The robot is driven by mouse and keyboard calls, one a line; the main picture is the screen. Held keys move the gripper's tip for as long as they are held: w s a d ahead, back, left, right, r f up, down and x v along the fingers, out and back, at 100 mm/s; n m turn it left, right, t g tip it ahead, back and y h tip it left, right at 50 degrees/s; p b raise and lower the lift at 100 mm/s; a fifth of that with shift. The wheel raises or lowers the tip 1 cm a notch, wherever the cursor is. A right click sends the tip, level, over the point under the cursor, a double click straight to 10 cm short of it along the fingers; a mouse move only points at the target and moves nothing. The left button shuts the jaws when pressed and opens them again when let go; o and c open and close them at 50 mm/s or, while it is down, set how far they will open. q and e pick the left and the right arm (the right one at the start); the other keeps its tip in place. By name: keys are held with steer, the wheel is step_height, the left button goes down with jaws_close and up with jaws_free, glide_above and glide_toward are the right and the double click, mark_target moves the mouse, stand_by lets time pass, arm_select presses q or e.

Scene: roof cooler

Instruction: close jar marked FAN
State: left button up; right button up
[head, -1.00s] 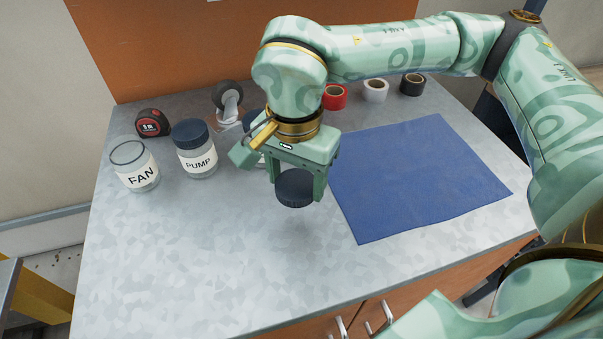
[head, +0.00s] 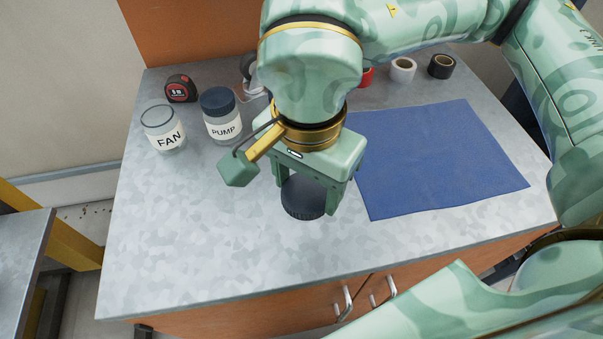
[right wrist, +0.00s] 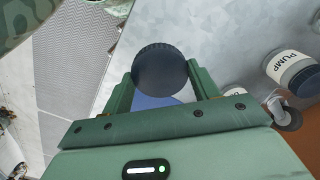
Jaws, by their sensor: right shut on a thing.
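The glass jar marked FAN (head: 164,130) stands open, without a lid, at the back left of the metal worktop in the head view. My right gripper (head: 312,197) is shut on a dark ridged lid (head: 303,199) and holds it above the worktop, to the right of the FAN jar and nearer the front. The right wrist view shows the lid (right wrist: 160,69) between the two fingers. My left gripper is not in view.
The jar marked PUMP (head: 221,117), with a dark lid on, stands just right of the FAN jar. A tape measure (head: 181,88) lies behind them. A blue mat (head: 435,155) lies at the right, with tape rolls (head: 403,69) behind. The front left worktop is clear.

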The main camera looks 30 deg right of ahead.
steer(key=w+d+f+n, duration=0.2)
steer(key=w+d+n, duration=0.5)
steer(key=n, duration=0.4)
steer(key=shift+w+d+f+n, duration=0.15)
steer(key=shift+d+f+n, duration=0.2)
steer(key=shift+d, duration=0.2)
